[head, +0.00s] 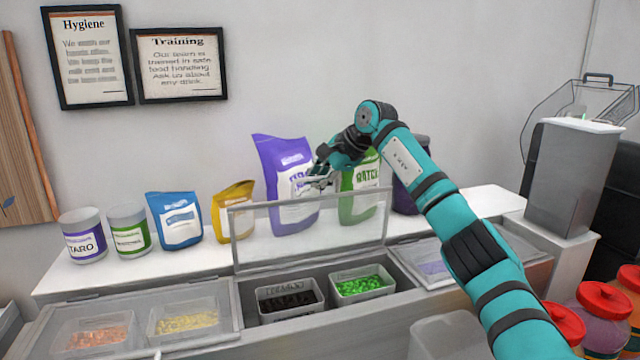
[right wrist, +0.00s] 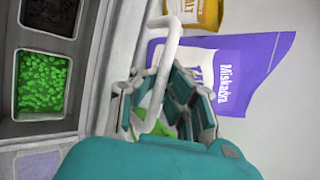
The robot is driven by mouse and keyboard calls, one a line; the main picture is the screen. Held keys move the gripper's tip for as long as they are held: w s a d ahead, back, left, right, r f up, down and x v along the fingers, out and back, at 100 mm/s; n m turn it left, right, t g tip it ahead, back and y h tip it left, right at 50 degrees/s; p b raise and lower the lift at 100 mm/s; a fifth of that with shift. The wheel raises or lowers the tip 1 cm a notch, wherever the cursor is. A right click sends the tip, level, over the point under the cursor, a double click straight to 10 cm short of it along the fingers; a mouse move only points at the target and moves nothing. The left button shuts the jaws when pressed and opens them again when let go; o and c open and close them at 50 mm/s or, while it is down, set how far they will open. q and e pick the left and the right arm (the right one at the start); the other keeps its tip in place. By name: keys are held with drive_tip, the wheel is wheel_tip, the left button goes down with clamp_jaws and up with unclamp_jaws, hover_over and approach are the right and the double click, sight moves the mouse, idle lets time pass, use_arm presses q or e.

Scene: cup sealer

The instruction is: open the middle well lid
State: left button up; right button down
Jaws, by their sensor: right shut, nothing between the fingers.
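The middle well lid (head: 308,238) is a clear panel with a pale frame, standing upright at the back of the middle well (head: 330,272). Below it, the well shows two containers, one with dark pieces (head: 287,298) and one with green pieces (head: 361,286). My right gripper (head: 318,182) is at the lid's upper edge. In the right wrist view a white looped handle (right wrist: 168,75) passes by my right gripper (right wrist: 160,98), which is shut and empty. Whether they touch is unclear. My left gripper is out of view.
The left well lid (head: 140,318) lies flat over orange and yellow contents. The right well lid (head: 425,262) is also down, partly hidden by my right arm. Bags, including a purple one (head: 285,170), and jars stand on the shelf behind. Red-lidded jars (head: 606,300) are at the right.

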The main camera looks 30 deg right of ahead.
drive_tip(key=shift+w+d+r, duration=0.1)
drive_tip(key=shift+w+r, duration=0.05)
drive_tip(key=shift+w, duration=0.25)
drive_tip(key=shift+w+d+r, duration=0.1)
drive_tip(key=shift+w+r, duration=0.05)
drive_tip(key=shift+w, duration=0.35)
drive_tip(key=c, duration=1.4)
unclamp_jaws()
drive_tip(key=shift+s, duration=0.35)
drive_tip(key=shift+w+f+g, duration=0.15)
drive_tip(key=shift+g, duration=0.15)
drive_tip(key=v, duration=1.2)
drive_tip(key=shift+f, duration=0.1)
